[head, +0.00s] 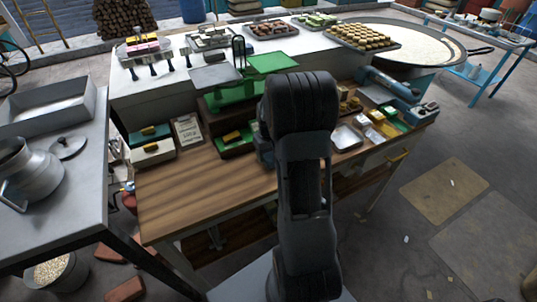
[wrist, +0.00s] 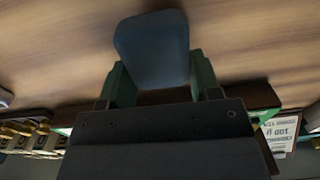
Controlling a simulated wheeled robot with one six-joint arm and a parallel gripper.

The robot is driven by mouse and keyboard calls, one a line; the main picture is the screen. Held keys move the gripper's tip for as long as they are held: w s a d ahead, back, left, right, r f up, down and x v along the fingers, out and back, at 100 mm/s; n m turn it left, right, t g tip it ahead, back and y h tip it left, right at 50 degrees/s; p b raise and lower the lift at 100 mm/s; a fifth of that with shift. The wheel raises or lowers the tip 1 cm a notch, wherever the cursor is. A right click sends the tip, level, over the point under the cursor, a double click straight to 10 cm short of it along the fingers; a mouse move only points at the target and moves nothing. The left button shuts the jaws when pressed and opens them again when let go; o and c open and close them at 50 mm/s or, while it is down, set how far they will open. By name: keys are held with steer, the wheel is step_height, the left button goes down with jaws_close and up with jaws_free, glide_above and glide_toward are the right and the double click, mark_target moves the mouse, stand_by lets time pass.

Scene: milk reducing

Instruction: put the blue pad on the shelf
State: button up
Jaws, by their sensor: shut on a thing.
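The blue pad (wrist: 152,45) is a dark blue, rounded block in the wrist view. My gripper (wrist: 160,78) is shut on it, with one green finger on each side. Wood grain of the workbench shows behind the pad; I cannot tell the gap between them. In the head view my arm hides the gripper and the pad. A lower shelf (head: 240,235) shows under the wooden workbench (head: 200,195). A stepped stand (head: 225,98) with green surfaces rises at the bench's back; I cannot tell which one is the task's shelf.
Boxes with green and yellow blocks (head: 150,143) and a printed card (head: 187,130) stand on the bench's left. A white tray (head: 347,138) and small items crowd its right. The bench's front left is bare. A metal table with a milk can (head: 30,172) stands left.

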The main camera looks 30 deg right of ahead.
steer(key=shift+f, duration=0.35)
steer(key=shift+f, duration=0.2)
steer(key=o, duration=1.1)
steer(key=shift+r, duration=0.1)
